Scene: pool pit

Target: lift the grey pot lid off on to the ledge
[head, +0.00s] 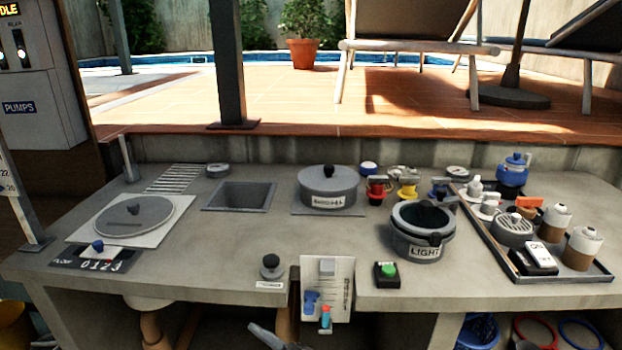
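A grey round lid (328,178) with a black knob sits on a grey pot (328,203) with a white label, at the back middle of the counter. A second grey pot (420,249), labelled LIGHT, stands to its right and has a dark inside. A flat grey disc-shaped lid (150,212) with a dark knob lies on a pale square plate at the left. The concrete ledge (300,150) runs along the back, below the tiled terrace. Neither gripper can be made out; a grey shape at the bottom edge is too cut off to identify.
A square opening (240,195) lies left of the labelled pot. Small coloured valves (407,183) stand to its right. A dark tray (530,275) with several bottles fills the right end. A green button box (387,272) is near the front. Bare counter (200,250) shows at front left.

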